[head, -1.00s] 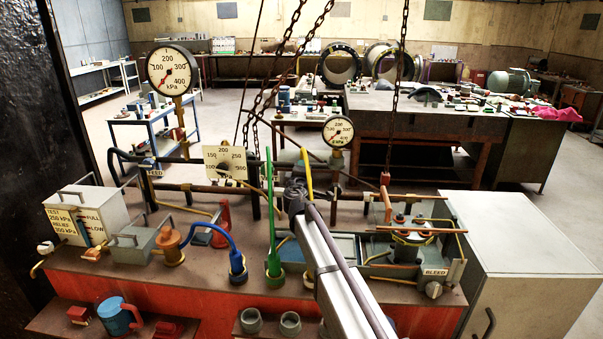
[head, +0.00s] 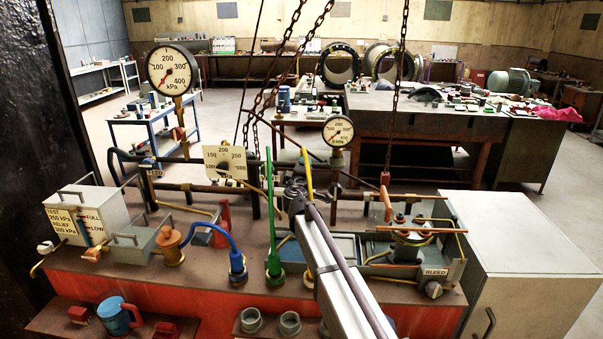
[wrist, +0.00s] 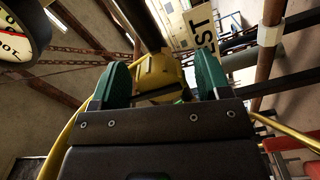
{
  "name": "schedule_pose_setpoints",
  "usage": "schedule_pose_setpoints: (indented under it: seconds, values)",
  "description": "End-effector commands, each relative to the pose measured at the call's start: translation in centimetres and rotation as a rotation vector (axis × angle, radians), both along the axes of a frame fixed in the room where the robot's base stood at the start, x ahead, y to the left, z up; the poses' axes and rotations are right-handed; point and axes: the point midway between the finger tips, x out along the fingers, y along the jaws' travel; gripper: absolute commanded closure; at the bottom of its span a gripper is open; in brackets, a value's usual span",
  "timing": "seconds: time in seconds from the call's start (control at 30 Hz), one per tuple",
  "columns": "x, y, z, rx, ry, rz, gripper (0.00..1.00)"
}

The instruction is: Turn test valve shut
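The test valve shows in the wrist view as a yellow body (wrist: 158,74) beside a partly visible label ending in "EST" (wrist: 204,30). In the head view a yellow lever (head: 307,174) stands up just behind the end of my arm. My gripper (wrist: 160,78) has its two green fingers wide apart, with the yellow body between or just beyond them. I cannot tell whether either finger touches it. In the head view my gripper (head: 296,192) is at the pipe rack, and its fingers are hidden by the wrist.
A green lever (head: 271,215) and a blue hose (head: 222,240) stand left of my arm. Gauges (head: 338,130) and hanging chains (head: 285,70) are close by. The bleed pot (head: 412,236) is at right. A yellow rod (wrist: 62,135) runs beside my gripper.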

Motion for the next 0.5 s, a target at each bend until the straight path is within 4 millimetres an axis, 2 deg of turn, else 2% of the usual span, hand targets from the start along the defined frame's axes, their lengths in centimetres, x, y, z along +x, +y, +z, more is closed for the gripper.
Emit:
schedule_pose_setpoints:
  seconds: [0.27, 0.37, 0.5]
  values:
    - [-0.2, 0.0, 0.0, -0.001, 0.000, 0.000, 0.29]
    - [-1.2, -0.1, 0.0, -0.001, 0.000, 0.000, 0.29]
    - [-4.2, -0.1, 0.0, -0.001, 0.000, 0.001, 0.29]
